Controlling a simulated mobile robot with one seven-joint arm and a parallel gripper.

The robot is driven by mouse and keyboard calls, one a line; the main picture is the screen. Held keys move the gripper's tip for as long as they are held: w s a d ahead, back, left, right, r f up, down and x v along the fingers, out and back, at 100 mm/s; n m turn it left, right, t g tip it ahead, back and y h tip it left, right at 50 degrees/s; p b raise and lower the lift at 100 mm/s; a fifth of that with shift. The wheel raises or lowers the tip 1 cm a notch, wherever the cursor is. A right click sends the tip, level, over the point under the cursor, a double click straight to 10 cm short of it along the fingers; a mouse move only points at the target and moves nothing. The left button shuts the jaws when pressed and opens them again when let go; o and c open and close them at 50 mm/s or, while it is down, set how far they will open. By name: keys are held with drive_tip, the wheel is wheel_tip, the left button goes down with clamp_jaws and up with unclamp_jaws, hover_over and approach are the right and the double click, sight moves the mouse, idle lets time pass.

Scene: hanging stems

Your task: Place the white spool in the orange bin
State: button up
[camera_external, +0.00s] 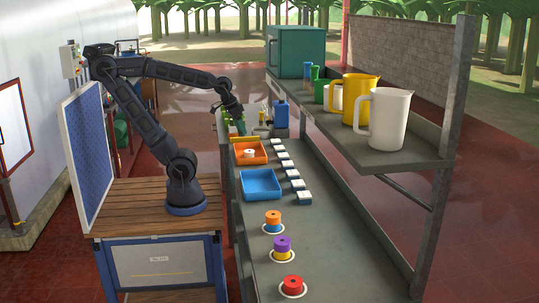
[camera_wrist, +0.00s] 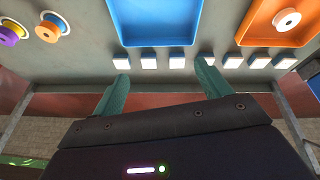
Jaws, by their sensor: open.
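The white spool (camera_external: 249,154) lies inside the orange bin (camera_external: 262,159) on the bench. In the wrist view the white spool (camera_wrist: 287,20), with a dark centre hole, also shows in the orange bin (camera_wrist: 258,32) at the upper right. My gripper (camera_external: 240,127) hangs just beyond the orange bin in the external view. In the wrist view my gripper (camera_wrist: 161,74) has its two green fingers spread apart, with nothing between them. The spool is apart from the fingers.
A blue bin (camera_external: 260,184) stands next to the orange bin, empty. Orange (camera_external: 273,216), purple-and-yellow (camera_external: 282,245) and red (camera_external: 293,285) spools stand nearer the camera. Several small white-topped blocks (camera_external: 292,174) line the bench. A shelf (camera_external: 390,158) with pitchers overhangs on the right.

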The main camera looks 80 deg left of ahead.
drive_tip(key=shift+s+d+r+m, duration=0.3)
drive_tip(key=shift+s+d+m, duration=0.25)
drive_tip(key=shift+s+d, duration=0.3)
drive_tip(key=shift+s+d+r+m, duration=0.25)
drive_tip(key=shift+s+d+m, duration=0.3)
drive_tip(key=shift+s+d, duration=0.2)
